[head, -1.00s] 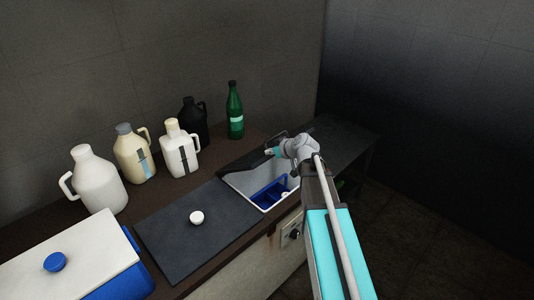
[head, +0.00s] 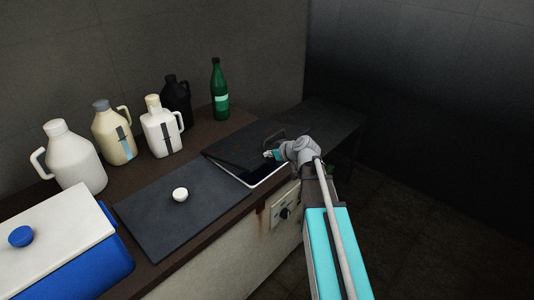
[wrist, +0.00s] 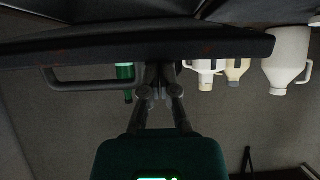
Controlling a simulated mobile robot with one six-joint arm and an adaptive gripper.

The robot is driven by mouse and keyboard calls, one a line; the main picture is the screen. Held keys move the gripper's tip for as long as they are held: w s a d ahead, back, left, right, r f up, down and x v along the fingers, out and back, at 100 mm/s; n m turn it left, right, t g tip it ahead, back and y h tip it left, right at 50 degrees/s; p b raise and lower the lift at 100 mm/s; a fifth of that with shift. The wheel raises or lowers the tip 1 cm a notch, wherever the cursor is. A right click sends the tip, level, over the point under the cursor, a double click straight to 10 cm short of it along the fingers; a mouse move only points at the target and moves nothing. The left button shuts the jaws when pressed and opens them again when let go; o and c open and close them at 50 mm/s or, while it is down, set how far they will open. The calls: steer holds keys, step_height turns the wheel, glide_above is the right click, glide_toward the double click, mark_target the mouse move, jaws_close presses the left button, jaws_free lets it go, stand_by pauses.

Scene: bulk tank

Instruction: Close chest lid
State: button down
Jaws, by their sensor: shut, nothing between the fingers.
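The chest lid (head: 240,145) is a dark panel, tilted low over the white chest body (head: 263,184). A gap shows along its near edge, where the pale rim and part of the dark inside are visible. My gripper (head: 268,154) is at the lid's right part, beside its dark loop handle. In the wrist view, which is upside down, the lid edge (wrist: 130,46) crosses the picture as a dark bar, with the handle (wrist: 90,82) to the left of the fingers. My shut, empty gripper (wrist: 158,72) is up close against or just by that edge; contact is unclear.
A second dark lid (head: 165,210) with a white knob (head: 180,194) lies flat to the left. A blue cooler (head: 100,268) stands at near left. Several jugs and a green bottle (head: 220,95) line the back wall. A control panel (head: 284,206) is on the front.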

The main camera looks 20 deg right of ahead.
mark_target(273, 181)
steer(key=f+b, duration=0.2)
steer(key=s+f+b, duration=0.1)
steer(key=f+b, duration=0.4)
steer(key=f, duration=0.1)
steer(key=shift+s+d+f, duration=0.2)
steer(key=shift+d, duration=0.2)
steer(key=shift+s+f+b, duration=0.4)
steer(key=shift+b, duration=0.45)
steer(key=shift+s, duration=0.15)
steer(key=shift+w+r+p, duration=0.15)
steer(key=shift+r+p, duration=0.35)
steer(key=shift+p, duration=0.1)
steer(key=shift+w+r+p, duration=0.15)
steer(key=shift+r+p, duration=0.35)
steer(key=shift+p, duration=0.05)
steer(key=r+p, duration=0.2)
steer(key=r, duration=0.1)
steer(key=shift+w+r+p, duration=0.2)
steer(key=shift+p, duration=0.2)
steer(key=s+d+f+b, duration=0.3)
steer(key=s+d, duration=0.2)
steer(key=s, duration=0.3)
steer(key=shift+f+t, duration=0.25)
steer(key=shift+t, duration=0.05)
